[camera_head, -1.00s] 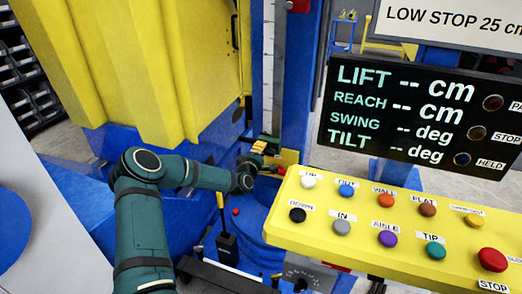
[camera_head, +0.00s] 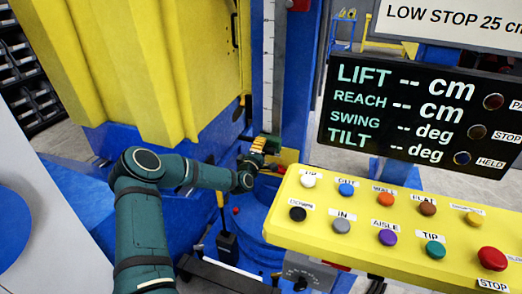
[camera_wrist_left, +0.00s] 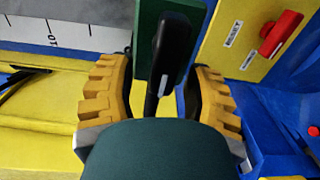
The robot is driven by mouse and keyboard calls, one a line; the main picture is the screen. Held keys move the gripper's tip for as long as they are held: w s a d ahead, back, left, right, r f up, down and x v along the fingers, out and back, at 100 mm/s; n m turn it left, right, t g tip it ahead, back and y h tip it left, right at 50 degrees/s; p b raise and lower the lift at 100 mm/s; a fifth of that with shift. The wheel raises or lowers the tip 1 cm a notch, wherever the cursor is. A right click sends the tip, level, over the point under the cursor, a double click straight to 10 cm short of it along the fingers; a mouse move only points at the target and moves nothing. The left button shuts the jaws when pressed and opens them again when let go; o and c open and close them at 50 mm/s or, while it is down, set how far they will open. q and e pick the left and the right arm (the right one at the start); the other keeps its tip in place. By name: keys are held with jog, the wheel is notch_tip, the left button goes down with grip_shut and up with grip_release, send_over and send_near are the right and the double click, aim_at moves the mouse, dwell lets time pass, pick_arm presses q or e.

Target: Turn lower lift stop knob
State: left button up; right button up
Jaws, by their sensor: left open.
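In the left wrist view a dark green block (camera_wrist_left: 199,45) carries a black elongated knob (camera_wrist_left: 172,48), which I take to be the lower lift stop knob. My left gripper (camera_wrist_left: 168,85) is open, with one yellow padded finger on each side of the black knob. Gaps show between the knob and the fingers. The knob's near end is hidden behind my dark green gripper body. In the head view my left gripper (camera_head: 257,147) is at the foot of the lift scale (camera_head: 268,70), and the knob is too small to make out. My right gripper is not in view.
A yellow plate (camera_wrist_left: 235,15) with a red knob (camera_wrist_left: 280,35) lies just right of the green block. The yellow button console (camera_head: 330,225) and the black display (camera_head: 420,115) stand to the right.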

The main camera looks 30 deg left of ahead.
pick_arm(q)
jog(key=shift+s, duration=0.1)
jog(key=v, duration=1.1)
jog(key=shift+s+d, duration=0.2)
jog(key=shift+s, duration=0.2)
